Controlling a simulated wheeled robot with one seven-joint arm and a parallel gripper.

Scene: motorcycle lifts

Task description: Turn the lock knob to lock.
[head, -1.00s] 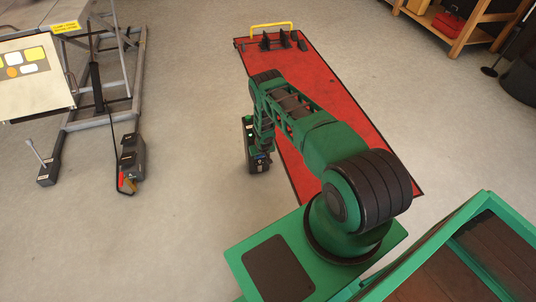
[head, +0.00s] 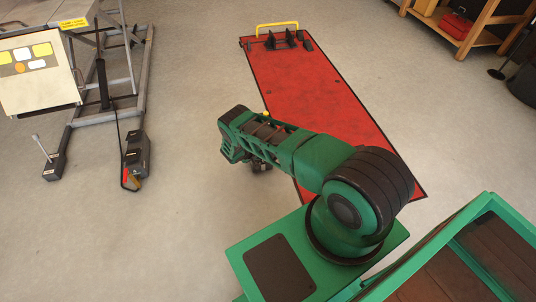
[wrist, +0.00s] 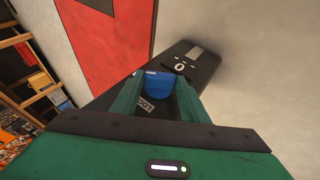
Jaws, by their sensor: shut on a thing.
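The lock knob (wrist: 160,87) is blue and shows in the wrist view between the two green fingers of my gripper (wrist: 157,96), which is shut on it. The knob sits on a long dark control box (wrist: 192,62). A partly covered label reading "LOC" lies just below the knob, and a "0" mark is at the box's far end. The fingers hide the knob's sides, and I cannot tell which way it points. In the head view my arm hides the gripper, the knob and most of the box.
A red lift platform (head: 310,95) with a yellow bar (head: 277,25) lies on the floor beyond my arm. A grey lift frame (head: 107,110) and a dark pedal unit (head: 138,155) stand at the left. Wooden shelves (head: 480,22) are at the back right. Open floor lies between.

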